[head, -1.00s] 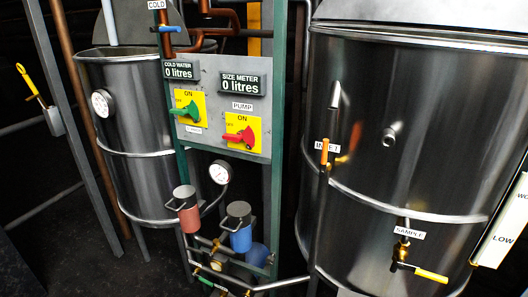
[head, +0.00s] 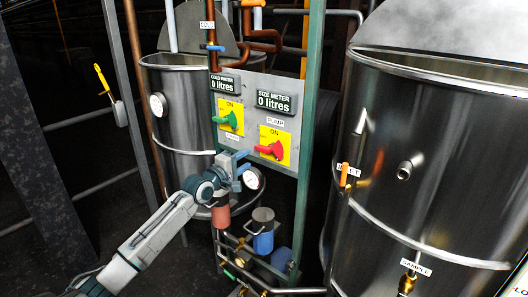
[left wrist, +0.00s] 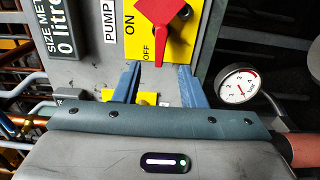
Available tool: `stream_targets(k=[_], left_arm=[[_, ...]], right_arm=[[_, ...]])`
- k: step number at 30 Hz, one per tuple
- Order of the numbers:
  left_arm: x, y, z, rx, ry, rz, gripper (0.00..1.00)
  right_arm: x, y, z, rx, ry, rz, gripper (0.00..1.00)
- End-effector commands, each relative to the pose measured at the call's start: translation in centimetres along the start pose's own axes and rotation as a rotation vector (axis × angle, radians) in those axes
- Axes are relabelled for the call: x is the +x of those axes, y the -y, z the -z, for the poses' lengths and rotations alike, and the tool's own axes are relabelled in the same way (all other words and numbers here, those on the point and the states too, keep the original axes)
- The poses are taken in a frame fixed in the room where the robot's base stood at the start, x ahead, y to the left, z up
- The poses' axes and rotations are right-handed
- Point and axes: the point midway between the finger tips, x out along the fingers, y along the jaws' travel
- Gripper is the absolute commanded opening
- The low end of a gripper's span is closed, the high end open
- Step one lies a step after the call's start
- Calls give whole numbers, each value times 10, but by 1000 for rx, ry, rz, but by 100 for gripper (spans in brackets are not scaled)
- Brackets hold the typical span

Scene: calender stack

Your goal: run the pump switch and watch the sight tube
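The pump switch is a red handle (head: 270,149) on a yellow ON/OFF plate (head: 283,136), under the PUMP label. In the left wrist view its red handle (left wrist: 157,22) points down toward OFF. My left gripper (head: 240,161) is just below and left of it in the head view. In the left wrist view, my left gripper's blue fingers (left wrist: 158,72) are apart, with the handle's tip near the gap and nothing held. No sight tube can be made out; a white board (head: 517,284) lettered "LO" is cut off at lower right. My right gripper is out of view.
The size meter (head: 277,101) and cold water meter (head: 226,84) read 0 litres. A green switch (head: 225,118) is left of the pump switch. A dial gauge (left wrist: 238,85) is close right of my fingers. A large steel tank (head: 440,150) stands right.

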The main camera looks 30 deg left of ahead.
Motion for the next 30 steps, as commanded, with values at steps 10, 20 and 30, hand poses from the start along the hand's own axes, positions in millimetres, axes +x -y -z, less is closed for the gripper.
stream_targets(k=[10,20,30], left_arm=[[61,-2,-1,-4,1,-2,38],[87,0,-1,1,1,0,38],[87,1,-1,2,1,1,24]], right_arm=[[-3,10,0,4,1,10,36],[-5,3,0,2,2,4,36],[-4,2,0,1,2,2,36]])
